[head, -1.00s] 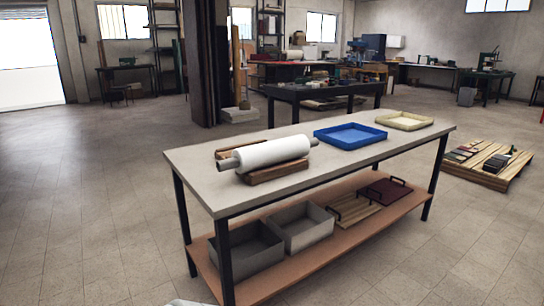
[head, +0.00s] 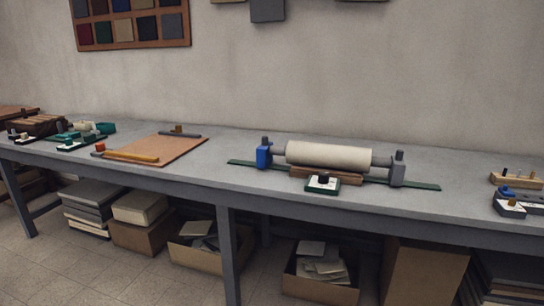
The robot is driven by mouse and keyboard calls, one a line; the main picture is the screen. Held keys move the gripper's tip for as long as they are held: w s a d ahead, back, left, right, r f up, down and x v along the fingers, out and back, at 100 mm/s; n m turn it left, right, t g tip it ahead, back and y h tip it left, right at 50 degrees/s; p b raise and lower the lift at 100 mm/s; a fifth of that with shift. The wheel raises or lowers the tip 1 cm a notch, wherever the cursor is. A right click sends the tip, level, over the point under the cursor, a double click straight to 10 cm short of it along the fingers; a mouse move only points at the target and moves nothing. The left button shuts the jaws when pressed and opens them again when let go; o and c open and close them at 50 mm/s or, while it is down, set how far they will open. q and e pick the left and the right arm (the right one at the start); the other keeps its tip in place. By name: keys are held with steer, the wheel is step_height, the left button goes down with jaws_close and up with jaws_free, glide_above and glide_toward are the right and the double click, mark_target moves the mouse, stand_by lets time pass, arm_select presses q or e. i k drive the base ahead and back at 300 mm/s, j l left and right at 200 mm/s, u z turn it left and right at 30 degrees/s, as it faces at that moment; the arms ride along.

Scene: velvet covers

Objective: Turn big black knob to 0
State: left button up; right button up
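A small white plate with a dark green edge (head: 322,186) lies on the long grey bench, in front of a pale roller. A black knob (head: 323,179) sits on this plate. Its markings and pointer are too small to read. Other small white plates with knobs lie at the left end, one with a light knob (head: 69,142), and at the right end, one with a brown knob (head: 512,202). I cannot tell from size alone which knob the task means. Neither of my grippers is in view.
The pale roller (head: 328,155) rests between a blue block (head: 263,157) and a grey block (head: 397,170). A brown board (head: 160,150) lies left of it. Boxes (head: 200,256) crowd below the bench (head: 225,200). Floor shows at the lower left.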

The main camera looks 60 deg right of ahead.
mark_target(323, 178)
steer(key=z, duration=2.2)
